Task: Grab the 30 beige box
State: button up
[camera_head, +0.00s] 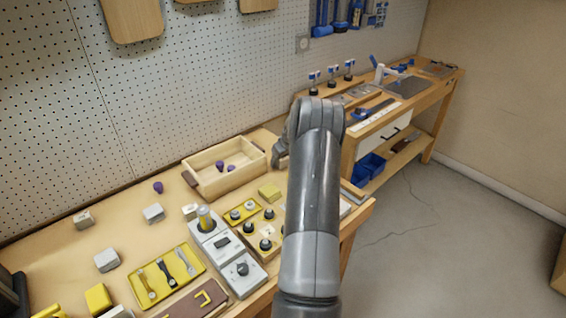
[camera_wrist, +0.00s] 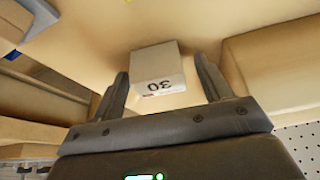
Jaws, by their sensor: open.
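The beige box marked 30 (camera_wrist: 156,62) stands on the wooden bench in the wrist view, its number upside down in the picture. My gripper (camera_wrist: 161,68) is open, with one finger on each side of the box. A gap shows between the box and each finger, wider on the right. How deep the box sits between the fingers is hard to tell. In the head view my gripper (camera_head: 280,160) is small and partly hidden beside the wooden tray's right end, and I cannot make out this box there.
The open wooden tray (camera_head: 188,178) holds purple pieces. Its side likely shows in the wrist view (camera_wrist: 275,58). A pegboard wall (camera_head: 120,110) stands behind.

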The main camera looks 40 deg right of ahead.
jog(key=shift+c, duration=0.3)
jog(key=c, duration=1)
jog(key=shift+c, duration=0.2)
jog(key=shift+r, duration=0.1)
